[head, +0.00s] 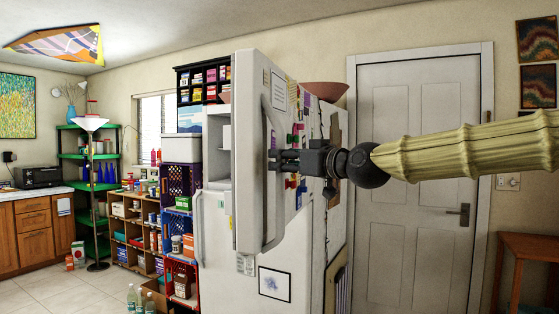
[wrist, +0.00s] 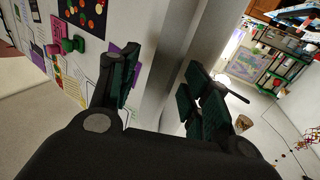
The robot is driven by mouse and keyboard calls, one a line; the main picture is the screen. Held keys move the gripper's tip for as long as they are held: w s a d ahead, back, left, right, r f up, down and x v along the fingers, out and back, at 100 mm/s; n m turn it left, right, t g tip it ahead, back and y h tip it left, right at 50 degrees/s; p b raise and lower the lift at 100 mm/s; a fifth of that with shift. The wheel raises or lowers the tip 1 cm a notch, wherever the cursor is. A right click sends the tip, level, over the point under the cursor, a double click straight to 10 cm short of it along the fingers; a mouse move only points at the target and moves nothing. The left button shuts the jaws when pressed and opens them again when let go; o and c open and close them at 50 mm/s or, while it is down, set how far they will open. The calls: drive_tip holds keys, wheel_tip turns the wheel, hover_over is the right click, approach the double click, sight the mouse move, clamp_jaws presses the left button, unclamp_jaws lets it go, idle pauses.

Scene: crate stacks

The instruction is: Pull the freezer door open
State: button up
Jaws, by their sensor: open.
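The white freezer door (head: 250,190) stands open in the head view, swung out from the upper part of the fridge. Part of the freezer compartment (head: 215,165) shows to its left. The door has a long curved handle (head: 266,112) on its outer face. My gripper (head: 272,160) is at the middle of this handle, reaching in from the right. In the wrist view, my gripper (wrist: 160,88) is open, with its dark finger pads on either side of a pale upright bar (wrist: 162,75), which looks like the handle. Whether the pads touch it I cannot tell.
The lower fridge door (head: 215,250) is shut, with its own handle. Crates (head: 182,180) and shelves with goods stand left of the fridge. A closed room door (head: 415,190) is behind my arm. A wooden table (head: 528,245) stands at the right.

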drive_tip(key=v, duration=0.9)
drive_tip(key=shift+s+d, duration=0.2)
drive_tip(key=shift+d, duration=0.1)
